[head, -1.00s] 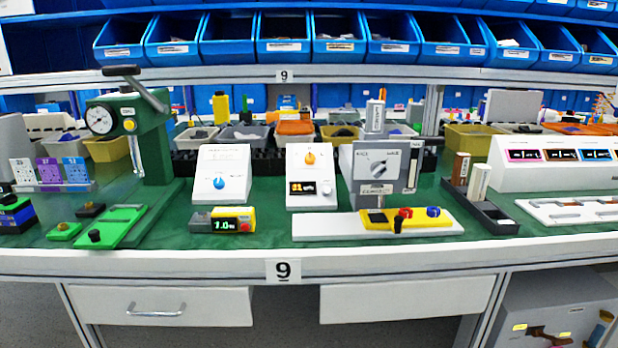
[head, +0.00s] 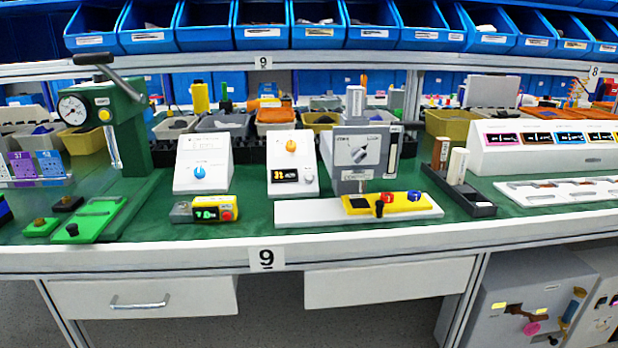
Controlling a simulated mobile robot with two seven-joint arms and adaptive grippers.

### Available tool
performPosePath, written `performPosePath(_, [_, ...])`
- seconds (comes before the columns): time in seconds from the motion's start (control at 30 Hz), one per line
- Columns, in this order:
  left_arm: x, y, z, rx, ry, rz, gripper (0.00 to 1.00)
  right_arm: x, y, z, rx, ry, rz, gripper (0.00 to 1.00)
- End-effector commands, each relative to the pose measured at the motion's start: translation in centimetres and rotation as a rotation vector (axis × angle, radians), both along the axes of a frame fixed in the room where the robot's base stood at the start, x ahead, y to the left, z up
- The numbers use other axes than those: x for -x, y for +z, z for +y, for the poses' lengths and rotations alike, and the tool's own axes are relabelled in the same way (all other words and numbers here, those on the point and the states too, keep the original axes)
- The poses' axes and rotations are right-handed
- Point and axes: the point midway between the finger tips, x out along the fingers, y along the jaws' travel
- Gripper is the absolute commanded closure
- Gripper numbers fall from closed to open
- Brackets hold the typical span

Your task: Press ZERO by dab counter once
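No label reading ZERO or naming a dab counter is legible in the head view, so I cannot tell for certain which device it is. A white sloped box (head: 281,179) has an orange knob (head: 291,146), a dark display with orange digits (head: 285,175) and a small pale round control (head: 308,179). In front and to the left lies a small yellow and grey device (head: 183,213) with a green-lit display (head: 206,213) and a red button (head: 226,215). Neither of my grippers shows in the head view.
A white box with a blue knob (head: 199,173) and a green lever press (head: 124,128) stand left. A grey switch box (head: 341,177) stands right, behind a yellow block with red and blue buttons (head: 410,202). The bench's front edge (head: 200,259) is clear.

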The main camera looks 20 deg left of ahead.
Motion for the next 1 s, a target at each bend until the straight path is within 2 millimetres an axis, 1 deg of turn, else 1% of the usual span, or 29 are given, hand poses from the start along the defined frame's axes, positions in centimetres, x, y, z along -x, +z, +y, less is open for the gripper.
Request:
performPosePath(0.03, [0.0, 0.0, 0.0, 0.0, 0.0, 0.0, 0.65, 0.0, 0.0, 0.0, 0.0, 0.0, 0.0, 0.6])
performPosePath(0.3, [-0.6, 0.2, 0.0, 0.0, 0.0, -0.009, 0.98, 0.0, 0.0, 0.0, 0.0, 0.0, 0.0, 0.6])
performPosePath(0.33, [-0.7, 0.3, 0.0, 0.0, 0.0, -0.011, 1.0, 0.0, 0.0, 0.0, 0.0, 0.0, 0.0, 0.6])
performPosePath(0.5, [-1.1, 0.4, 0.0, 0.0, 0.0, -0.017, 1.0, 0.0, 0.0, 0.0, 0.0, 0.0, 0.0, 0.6])
performPosePath(0.67, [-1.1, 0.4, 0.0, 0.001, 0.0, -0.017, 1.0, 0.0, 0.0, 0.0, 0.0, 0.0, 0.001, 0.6])
performPosePath(1.0, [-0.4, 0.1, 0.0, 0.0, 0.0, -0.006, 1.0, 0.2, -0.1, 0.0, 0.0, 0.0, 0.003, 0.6])
